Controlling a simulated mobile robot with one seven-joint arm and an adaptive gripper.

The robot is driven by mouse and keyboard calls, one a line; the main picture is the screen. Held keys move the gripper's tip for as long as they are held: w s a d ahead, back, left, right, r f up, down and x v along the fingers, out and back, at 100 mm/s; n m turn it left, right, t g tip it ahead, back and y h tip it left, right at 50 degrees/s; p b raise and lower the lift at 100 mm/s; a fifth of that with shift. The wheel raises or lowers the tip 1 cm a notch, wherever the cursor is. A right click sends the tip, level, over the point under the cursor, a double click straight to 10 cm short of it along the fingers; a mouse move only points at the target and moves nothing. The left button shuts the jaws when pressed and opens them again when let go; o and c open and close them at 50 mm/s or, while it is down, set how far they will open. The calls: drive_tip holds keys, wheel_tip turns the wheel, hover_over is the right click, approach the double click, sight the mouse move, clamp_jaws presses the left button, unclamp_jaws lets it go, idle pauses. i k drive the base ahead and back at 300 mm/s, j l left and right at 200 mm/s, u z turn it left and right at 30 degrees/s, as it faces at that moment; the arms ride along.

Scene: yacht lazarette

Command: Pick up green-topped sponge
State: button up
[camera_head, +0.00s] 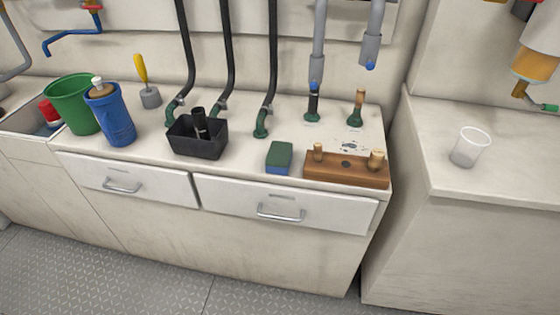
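The green-topped sponge (279,157) sits on the pale counter near its front edge. It has a dark green top and a blue lower part. It lies between the black bin on its left and the wooden block on its right, apart from both. Nothing covers it. My gripper is not in view.
A black bin (197,137) holds a dark item. A wooden block (346,169) has pegs. Black hoses (229,52) reach the counter behind. A blue canister (112,115) and green bucket (72,103) stand left. A clear cup (469,147) stands on the right counter. The floor in front is clear.

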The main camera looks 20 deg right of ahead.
sight(278, 159)
drive_tip(key=i+j+z, duration=0.45)
drive_tip(key=j, duration=0.2)
drive_tip(key=j+z, duration=0.2)
drive_tip(key=i+j+z, duration=0.2)
drive_tip(key=j, duration=0.3)
drive_tip(key=j+z, duration=0.25)
drive_tip(key=j, duration=0.15)
